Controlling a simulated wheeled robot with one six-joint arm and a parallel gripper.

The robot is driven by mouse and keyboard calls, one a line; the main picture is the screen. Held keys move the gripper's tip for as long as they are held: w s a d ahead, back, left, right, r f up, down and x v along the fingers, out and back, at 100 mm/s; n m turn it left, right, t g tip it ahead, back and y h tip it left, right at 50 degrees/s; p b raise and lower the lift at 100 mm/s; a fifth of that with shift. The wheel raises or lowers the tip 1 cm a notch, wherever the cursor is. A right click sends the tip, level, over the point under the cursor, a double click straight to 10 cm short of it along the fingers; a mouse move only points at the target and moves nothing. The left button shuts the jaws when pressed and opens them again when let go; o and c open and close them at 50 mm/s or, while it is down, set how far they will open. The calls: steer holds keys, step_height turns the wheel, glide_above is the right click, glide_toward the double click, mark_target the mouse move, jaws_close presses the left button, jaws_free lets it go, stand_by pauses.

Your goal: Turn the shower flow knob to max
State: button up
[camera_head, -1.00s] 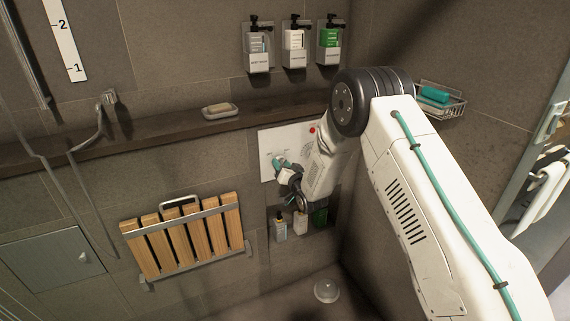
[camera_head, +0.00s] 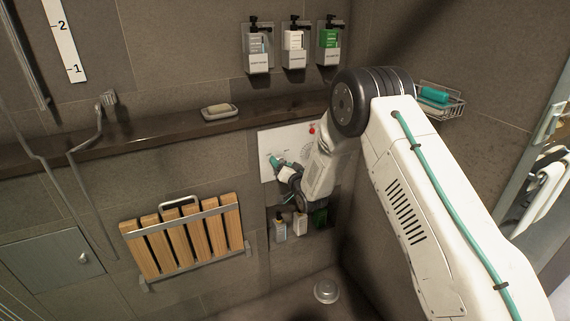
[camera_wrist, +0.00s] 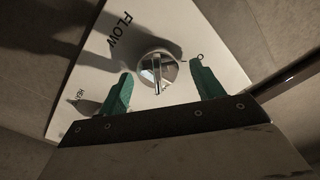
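The shower flow knob (camera_wrist: 156,70) is a round chrome knob with a raised bar, on a white panel (camera_wrist: 200,40) marked "FLOW" in the wrist view. The bar lies nearly upright in that picture. My gripper (camera_wrist: 160,88) is open, its two green fingers apart on either side of the knob. Whether the fingertips touch the knob I cannot tell. In the head view my gripper (camera_head: 275,163) is at the left part of the white panel (camera_head: 265,142) and hides the knob there.
A ledge (camera_head: 165,128) with a soap dish (camera_head: 220,112) runs above the panel. A niche with bottles (camera_head: 279,229) lies below it. A folded wooden seat (camera_head: 185,232) is at the left. Dispensers (camera_head: 295,45) hang above, and a wire basket (camera_head: 440,100) is at the right.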

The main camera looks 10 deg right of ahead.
steer(key=v, duration=0.8)
stand_by(0.4)
